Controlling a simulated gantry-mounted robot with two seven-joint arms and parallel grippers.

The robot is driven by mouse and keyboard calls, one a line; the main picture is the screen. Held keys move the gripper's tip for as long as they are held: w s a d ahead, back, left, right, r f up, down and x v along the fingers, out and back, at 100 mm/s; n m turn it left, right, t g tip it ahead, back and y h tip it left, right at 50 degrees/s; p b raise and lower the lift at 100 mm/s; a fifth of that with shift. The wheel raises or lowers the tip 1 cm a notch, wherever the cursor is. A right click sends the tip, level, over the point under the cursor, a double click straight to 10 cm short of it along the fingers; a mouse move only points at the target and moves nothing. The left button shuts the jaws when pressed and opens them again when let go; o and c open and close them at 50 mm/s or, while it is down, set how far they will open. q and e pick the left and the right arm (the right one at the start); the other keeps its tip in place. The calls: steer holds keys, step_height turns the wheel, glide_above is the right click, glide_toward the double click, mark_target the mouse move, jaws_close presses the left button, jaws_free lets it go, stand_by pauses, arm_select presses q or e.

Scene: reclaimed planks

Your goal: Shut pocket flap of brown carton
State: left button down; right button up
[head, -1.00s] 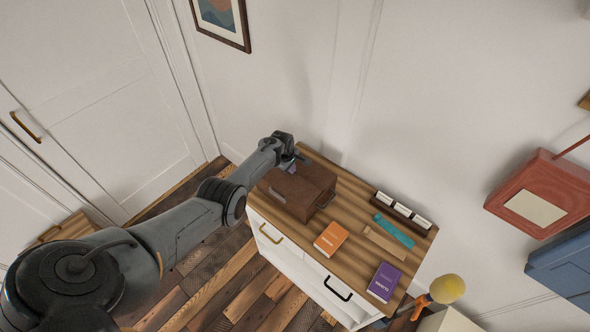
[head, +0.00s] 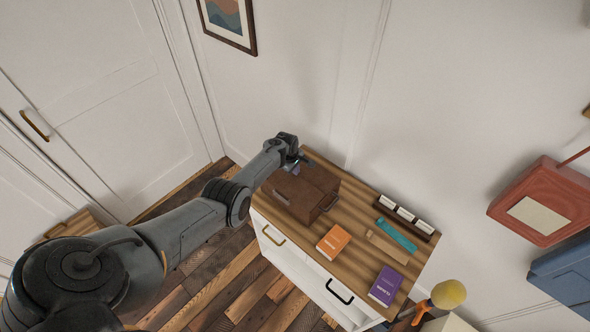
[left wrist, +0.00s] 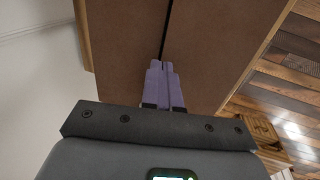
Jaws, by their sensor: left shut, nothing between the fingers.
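The brown carton (head: 317,184) sits at the far left end of the wooden dresser top. Handle-like fittings show on two of its sides. My left gripper (head: 296,161) is at its back edge, with the fingertips small and partly hidden in the head view. In the left wrist view, the purple fingers (left wrist: 162,66) are together and empty, over the carton's brown panels (left wrist: 215,45). A dark seam runs between the panels from the fingertips upward. I cannot tell whether the fingers touch the carton. My right gripper is not in view.
On the dresser top (head: 352,213) lie an orange book (head: 333,242), a purple book (head: 385,286), a teal strip (head: 397,236) and a dark rack with white cards (head: 405,216). The wall is close behind.

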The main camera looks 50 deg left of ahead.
arm_select(q)
steer(key=shift+r, duration=0.4)
